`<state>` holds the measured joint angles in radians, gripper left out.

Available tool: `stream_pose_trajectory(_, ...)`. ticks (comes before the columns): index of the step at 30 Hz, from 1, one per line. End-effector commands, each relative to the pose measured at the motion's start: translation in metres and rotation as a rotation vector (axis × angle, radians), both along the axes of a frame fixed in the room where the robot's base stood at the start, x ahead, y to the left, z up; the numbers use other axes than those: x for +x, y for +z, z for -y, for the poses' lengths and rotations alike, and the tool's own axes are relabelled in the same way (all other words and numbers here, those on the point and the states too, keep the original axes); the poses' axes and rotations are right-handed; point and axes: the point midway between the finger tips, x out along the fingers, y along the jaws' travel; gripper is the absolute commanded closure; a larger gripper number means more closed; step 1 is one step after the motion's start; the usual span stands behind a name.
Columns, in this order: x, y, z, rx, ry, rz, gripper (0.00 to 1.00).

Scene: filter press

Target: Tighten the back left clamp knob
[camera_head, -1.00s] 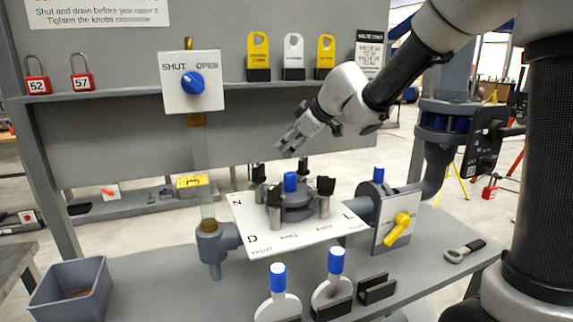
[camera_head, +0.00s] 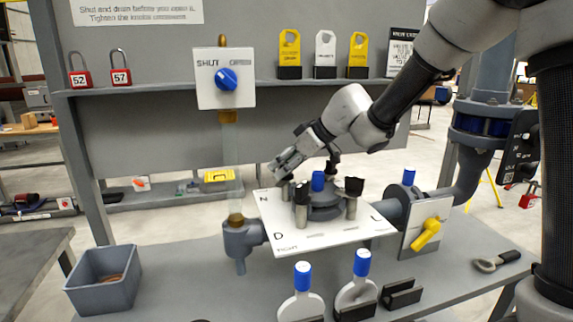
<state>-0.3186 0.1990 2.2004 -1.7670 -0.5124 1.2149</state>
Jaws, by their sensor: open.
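A round grey filter housing (camera_head: 325,205) stands on a white plate (camera_head: 285,237) with a blue cap (camera_head: 318,181) on top. Black clamp knobs on posts surround it: front left (camera_head: 301,191), front right (camera_head: 354,187) and back right (camera_head: 333,160). The back left clamp knob is mostly hidden behind my gripper; only its lower post (camera_head: 286,193) shows. My gripper (camera_head: 279,170) is open, tilted down to the left, with its fingers at this knob's position. I cannot tell whether they touch the knob or surround it.
A yellow-handled valve (camera_head: 427,232) stands right of the housing. A vertical pipe (camera_head: 231,170) and a SHUT/OPEN panel (camera_head: 226,79) are on the left. Blue-topped tags (camera_head: 302,276) stand in front, a grey bin (camera_head: 104,279) front left. The shelf panel rises behind.

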Motion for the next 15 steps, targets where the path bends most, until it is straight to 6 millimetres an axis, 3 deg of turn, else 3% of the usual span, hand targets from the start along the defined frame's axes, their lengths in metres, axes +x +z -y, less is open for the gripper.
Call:
stream_pose_trajectory(4, 0.0001, 0.0001, 0.0002, 0.000, 0.000, 0.000, 0.38)
stream_pose_trajectory(12, 0.0000, 0.0002, 0.0004, 0.000, -0.001, 0.001, 0.83)
stream_pose_trajectory(15, 0.0001, 0.0002, 0.0005, 0.000, 0.000, 0.000, 0.83)
